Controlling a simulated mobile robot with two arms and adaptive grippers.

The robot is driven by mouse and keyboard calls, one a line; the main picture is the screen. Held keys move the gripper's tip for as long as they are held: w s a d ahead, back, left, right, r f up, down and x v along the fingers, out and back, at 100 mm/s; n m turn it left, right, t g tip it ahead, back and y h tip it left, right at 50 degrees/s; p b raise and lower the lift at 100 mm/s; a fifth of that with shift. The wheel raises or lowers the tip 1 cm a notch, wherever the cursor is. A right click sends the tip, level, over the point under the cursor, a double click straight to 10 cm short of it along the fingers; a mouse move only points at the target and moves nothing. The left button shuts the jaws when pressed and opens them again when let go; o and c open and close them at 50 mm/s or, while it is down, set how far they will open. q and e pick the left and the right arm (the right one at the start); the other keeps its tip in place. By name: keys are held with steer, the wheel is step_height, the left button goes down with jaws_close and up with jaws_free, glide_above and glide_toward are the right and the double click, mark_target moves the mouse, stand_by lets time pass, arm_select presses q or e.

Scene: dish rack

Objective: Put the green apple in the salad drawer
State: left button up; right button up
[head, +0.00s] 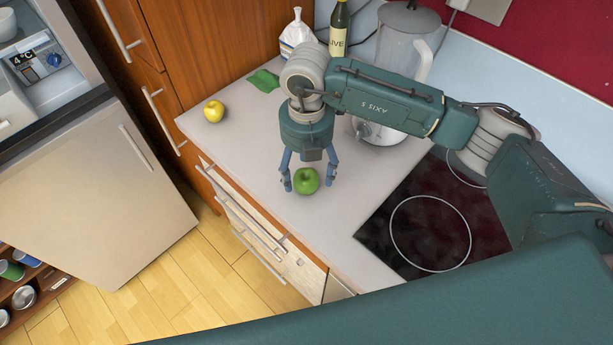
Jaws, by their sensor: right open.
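The green apple (306,181) sits on the light worktop near its front edge. My right gripper (308,188) points down over it, open, with a blue finger on each side of the apple. I cannot tell whether the fingers touch it. The fridge stands at the left with its upper compartment (50,70) showing and a pale door panel (90,200) below. I cannot make out the salad drawer for certain. My left gripper is not in view.
A black hob (430,225) is at the right.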

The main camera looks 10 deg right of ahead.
mark_target(306, 174)
steer(key=shift+w+f+p, duration=0.15)
steer(key=shift+f+p, duration=0.55)
steer(key=shift+f, duration=1.25)
steer(key=c, duration=1.4)
steer(key=shift+r, duration=0.1)
steer(key=shift+c, duration=0.2)
